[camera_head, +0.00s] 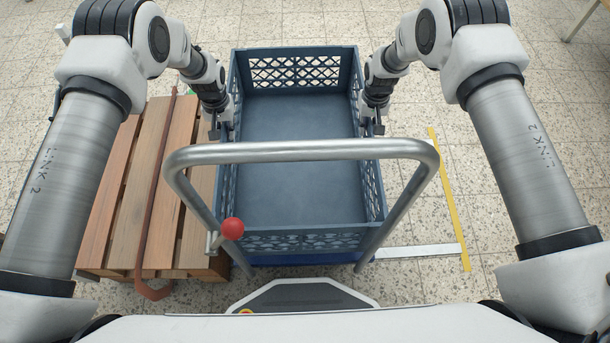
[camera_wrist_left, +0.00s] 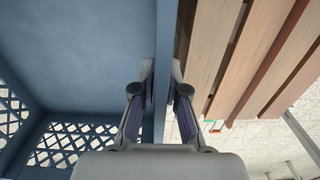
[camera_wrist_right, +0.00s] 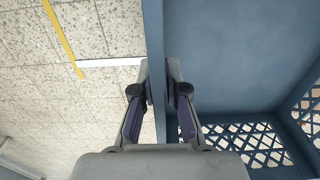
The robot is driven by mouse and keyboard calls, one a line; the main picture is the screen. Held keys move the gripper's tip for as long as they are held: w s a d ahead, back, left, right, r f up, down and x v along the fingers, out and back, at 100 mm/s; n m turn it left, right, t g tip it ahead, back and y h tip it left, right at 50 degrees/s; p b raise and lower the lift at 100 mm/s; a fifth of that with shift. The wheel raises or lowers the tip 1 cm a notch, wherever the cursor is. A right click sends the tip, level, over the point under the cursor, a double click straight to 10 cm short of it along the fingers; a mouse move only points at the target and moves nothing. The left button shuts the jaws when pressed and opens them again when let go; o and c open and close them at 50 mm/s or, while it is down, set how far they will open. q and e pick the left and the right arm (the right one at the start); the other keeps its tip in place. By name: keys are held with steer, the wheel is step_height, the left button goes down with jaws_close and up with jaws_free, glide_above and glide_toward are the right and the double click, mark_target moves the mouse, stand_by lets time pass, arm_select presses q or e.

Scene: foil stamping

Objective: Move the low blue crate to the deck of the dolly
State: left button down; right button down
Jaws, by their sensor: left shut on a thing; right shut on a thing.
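The low blue crate (camera_head: 300,150) is empty, with lattice walls and a solid floor. It appears level behind the handle (camera_head: 300,151) of the dolly, over the dolly's blue deck (camera_head: 305,259), of which only a front strip shows. I cannot tell whether the crate touches the deck. My left gripper (camera_head: 222,128) is shut on the crate's left wall; its fingers straddle the rim in the left wrist view (camera_wrist_left: 161,88). My right gripper (camera_head: 374,126) is shut on the right wall, as the right wrist view (camera_wrist_right: 160,88) also shows.
A wooden pallet (camera_head: 118,205) stands close to the left of the dolly, with a rusty brown bar (camera_head: 157,190) lying along it. A red knob (camera_head: 232,228) sits by the handle's left post. Yellow tape (camera_head: 448,195) and a white strip (camera_head: 420,251) mark the open tiled floor at right.

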steer(key=shift+w+d+f, duration=0.1)
steer(key=shift+d+f, duration=0.2)
steer(key=shift+f, duration=0.25)
steer(key=shift+d+r, duration=0.1)
steer(key=shift+r, duration=0.1)
arm_select(q)
steer(key=shift+d+f, duration=0.3)
steer(key=shift+f, duration=0.1)
